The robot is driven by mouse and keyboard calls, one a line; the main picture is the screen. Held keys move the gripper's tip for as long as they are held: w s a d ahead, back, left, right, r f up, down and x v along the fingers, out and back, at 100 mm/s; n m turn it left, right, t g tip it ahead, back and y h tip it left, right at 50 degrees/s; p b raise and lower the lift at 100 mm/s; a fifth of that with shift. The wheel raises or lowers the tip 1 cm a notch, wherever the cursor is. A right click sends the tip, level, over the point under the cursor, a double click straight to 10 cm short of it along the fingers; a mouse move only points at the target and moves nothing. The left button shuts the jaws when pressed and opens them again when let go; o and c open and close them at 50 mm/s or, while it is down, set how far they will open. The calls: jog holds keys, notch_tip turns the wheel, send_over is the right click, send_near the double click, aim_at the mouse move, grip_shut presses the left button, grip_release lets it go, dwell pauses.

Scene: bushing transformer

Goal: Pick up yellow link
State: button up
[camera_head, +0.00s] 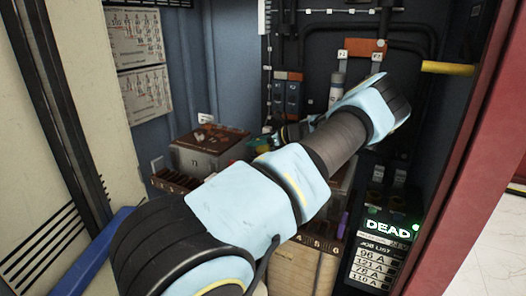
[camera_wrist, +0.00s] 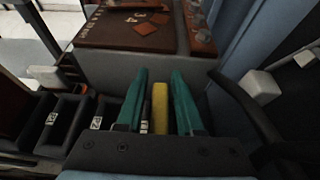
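The yellow link (camera_wrist: 160,108) stands upright in the wrist view, in a dark slotted row in front of a grey box wall. My gripper (camera_wrist: 160,76) has two green fingers, one on each side of the link. A narrow gap shows between each finger and the link, so the fingers look open around it. Whether either finger touches it low down is hidden by the gripper's dark body. In the head view, my arm covers most of the gripper, and only a bit of green finger shows at its left side.
A brown-topped box (camera_head: 205,147) stands behind the slotted rack (camera_head: 177,181). Black numbered slots (camera_wrist: 67,118) lie left of the fingers. A white block (camera_wrist: 260,86) and a dark curved part are at right. A panel reading DEAD (camera_head: 388,230) stands at the cabinet's right.

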grip_shut()
dwell(1.0)
